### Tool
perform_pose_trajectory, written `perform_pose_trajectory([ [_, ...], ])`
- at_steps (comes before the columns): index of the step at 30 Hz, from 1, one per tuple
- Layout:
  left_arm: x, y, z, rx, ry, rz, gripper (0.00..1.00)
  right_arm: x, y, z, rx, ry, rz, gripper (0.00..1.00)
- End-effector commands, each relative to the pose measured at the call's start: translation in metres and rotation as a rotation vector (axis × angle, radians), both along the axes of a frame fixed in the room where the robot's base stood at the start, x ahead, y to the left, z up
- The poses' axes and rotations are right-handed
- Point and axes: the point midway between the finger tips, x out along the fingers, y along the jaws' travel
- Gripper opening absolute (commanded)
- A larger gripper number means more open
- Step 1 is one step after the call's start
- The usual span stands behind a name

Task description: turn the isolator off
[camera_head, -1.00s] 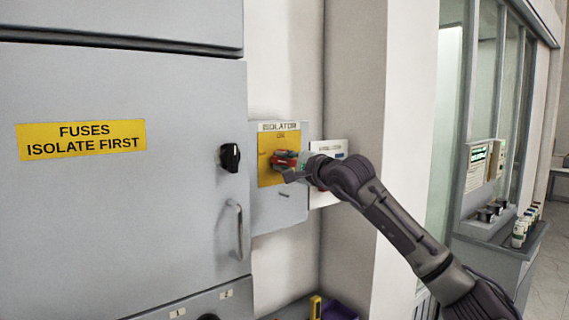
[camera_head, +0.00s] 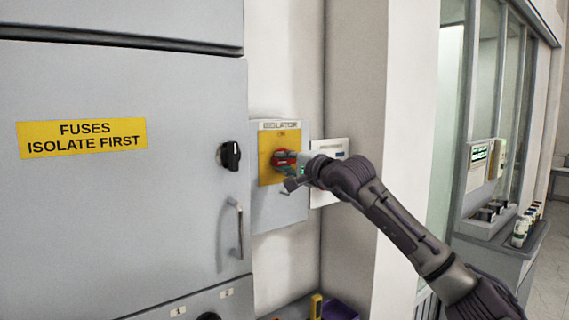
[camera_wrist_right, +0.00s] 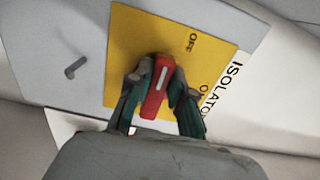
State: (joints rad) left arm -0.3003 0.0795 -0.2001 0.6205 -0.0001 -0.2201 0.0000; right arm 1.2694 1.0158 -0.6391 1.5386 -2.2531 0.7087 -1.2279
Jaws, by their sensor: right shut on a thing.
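The isolator is a grey box (camera_head: 285,207) with a yellow plate (camera_head: 266,142) on the wall, right of the large grey cabinet. Its red handle (camera_head: 284,157) sits at the plate's middle. My right gripper (camera_wrist_right: 158,88) is shut on the red handle (camera_wrist_right: 156,92), one finger on each side. The ON word is partly covered by a finger. In the head view my right gripper (camera_head: 294,168) hides part of the handle. My left gripper is not in view.
The cabinet has a black knob (camera_head: 230,156), a bar handle (camera_head: 237,229) and a yellow fuses sign (camera_head: 82,138). A white panel (camera_head: 330,147) is behind my right gripper. A wall corner (camera_head: 355,80) juts out to the right.

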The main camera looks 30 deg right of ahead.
Motion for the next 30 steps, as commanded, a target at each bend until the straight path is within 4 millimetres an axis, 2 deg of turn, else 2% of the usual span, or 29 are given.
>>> perform_pose_trajectory([
  [1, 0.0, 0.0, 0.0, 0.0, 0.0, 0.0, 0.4, 0.0, 0.001, -0.002, -0.004, 0.005, 0.001, 0.26],
  [5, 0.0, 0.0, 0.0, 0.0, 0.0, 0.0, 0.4, 0.0, 0.001, -0.002, -0.002, 0.004, 0.001, 0.46],
  [13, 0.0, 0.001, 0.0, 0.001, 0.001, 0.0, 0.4, 0.0, 0.0, -0.001, -0.001, 0.002, 0.0, 0.46],
  [17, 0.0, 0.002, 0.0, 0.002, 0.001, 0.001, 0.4, -0.008, -0.002, -0.001, -0.002, 0.001, -0.001, 0.46],
  [20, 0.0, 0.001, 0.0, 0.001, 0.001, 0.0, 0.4, -0.023, -0.003, -0.001, -0.004, 0.002, -0.002, 0.46],
  [30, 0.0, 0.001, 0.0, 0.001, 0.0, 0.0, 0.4, -0.095, -0.008, -0.002, -0.008, 0.005, -0.003, 0.46],
])
